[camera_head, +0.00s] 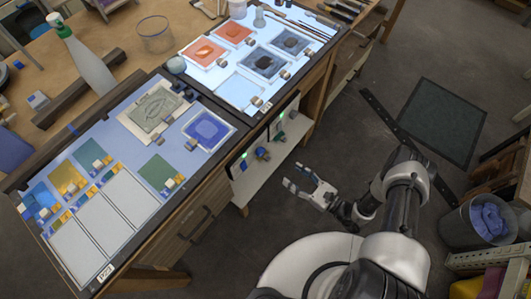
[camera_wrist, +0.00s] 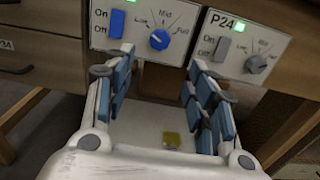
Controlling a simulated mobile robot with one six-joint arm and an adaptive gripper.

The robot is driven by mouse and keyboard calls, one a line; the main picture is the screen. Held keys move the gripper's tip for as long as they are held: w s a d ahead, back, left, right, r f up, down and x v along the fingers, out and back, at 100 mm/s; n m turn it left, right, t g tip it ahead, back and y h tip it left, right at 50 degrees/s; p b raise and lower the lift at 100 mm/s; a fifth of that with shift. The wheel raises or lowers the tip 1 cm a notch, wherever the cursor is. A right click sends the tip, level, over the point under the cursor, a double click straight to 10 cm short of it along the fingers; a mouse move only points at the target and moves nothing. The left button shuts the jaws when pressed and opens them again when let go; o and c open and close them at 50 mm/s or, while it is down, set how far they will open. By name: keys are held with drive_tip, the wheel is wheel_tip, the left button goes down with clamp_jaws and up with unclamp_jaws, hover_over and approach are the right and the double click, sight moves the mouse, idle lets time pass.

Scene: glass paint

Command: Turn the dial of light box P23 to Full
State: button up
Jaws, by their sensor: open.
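Light box P23 (camera_head: 125,220), labelled at its near corner, glows more dimly than the light box beyond it. In the wrist view a panel (camera_wrist: 140,22) carries a blue switch (camera_wrist: 117,23) and a blue dial (camera_wrist: 159,39) with Low, Mid and Full marks; its name is cut off, and I cannot tell exactly where the dial points. The blue dial also shows in the head view (camera_head: 262,153). My gripper (camera_head: 310,183) is open and empty, out in front of the panels. In the wrist view its blue-padded fingers spread below the dial, apart from it.
Panel P24 (camera_wrist: 238,42), with a grey switch and grey dial (camera_wrist: 256,64), sits right of the blue-dial panel. Both panels show green lights. A pale shelf (camera_head: 255,180) lies below them. A bin (camera_head: 485,225) stands at right.

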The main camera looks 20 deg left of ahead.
sight(263, 153)
drive_tip(key=b+x, duration=0.1)
drive_tip(key=x, duration=1.3)
drive_tip(key=shift+w+a, duration=0.1)
drive_tip(key=shift+a, duration=0.1)
drive_tip(key=shift+c, duration=0.2)
drive_tip(key=c, duration=1)
drive_tip(key=shift+c, duration=0.2)
drive_tip(key=shift+f+m+b, duration=0.1)
drive_tip(key=shift+m+b, duration=0.2)
drive_tip(key=shift+b, duration=0.05)
drive_tip(key=m+b, duration=1.1)
drive_tip(key=m, duration=1.2)
drive_tip(key=shift+b, duration=0.35)
